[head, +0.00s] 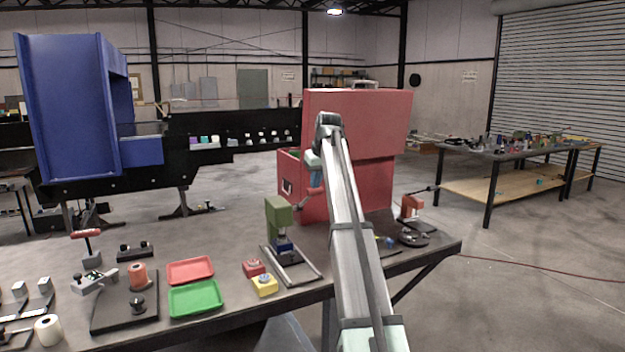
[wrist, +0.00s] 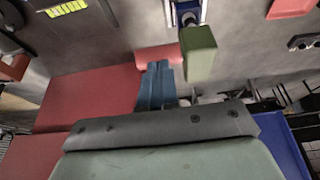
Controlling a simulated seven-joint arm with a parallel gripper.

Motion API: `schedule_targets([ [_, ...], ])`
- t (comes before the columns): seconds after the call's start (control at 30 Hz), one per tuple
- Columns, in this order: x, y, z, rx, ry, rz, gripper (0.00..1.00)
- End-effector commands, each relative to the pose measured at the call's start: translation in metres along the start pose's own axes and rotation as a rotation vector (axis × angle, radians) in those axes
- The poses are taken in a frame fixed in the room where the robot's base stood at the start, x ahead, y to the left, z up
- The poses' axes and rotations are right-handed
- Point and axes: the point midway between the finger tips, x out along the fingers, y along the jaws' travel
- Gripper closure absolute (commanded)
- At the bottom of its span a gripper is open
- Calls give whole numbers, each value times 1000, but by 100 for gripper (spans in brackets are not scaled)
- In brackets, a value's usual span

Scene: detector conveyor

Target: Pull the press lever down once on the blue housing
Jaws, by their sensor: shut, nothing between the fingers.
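A small press (head: 278,212) with a green upper body and a blue lower part (head: 283,243) stands on a rail base at the table's middle. Its lever has a red handle (head: 312,191), raised on the right side of the green body. My gripper (head: 316,183) points down just above this handle. In the wrist view the shut blue fingers (wrist: 158,66) end at the red handle (wrist: 158,54), beside the green body (wrist: 199,52); I cannot tell whether they touch it. The blue part (wrist: 187,12) shows beyond. Nothing is held.
A large red housing (head: 357,115) stands behind the press and close to my arm. Red (head: 190,271) and green (head: 194,299) trays and yellow (head: 264,286) and red (head: 253,267) button boxes lie left of the press. A large blue housing (head: 70,105) stands at the back left.

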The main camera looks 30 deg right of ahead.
Motion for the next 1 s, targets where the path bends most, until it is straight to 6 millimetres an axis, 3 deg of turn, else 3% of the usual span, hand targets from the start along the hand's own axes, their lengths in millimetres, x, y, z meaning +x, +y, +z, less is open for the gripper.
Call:
schedule_targets([
  [0.47, 4, 0, 1, -1, 3, -1, 100],
  [1.0, 16, 0, 16, -1, 4, -2, 100],
])
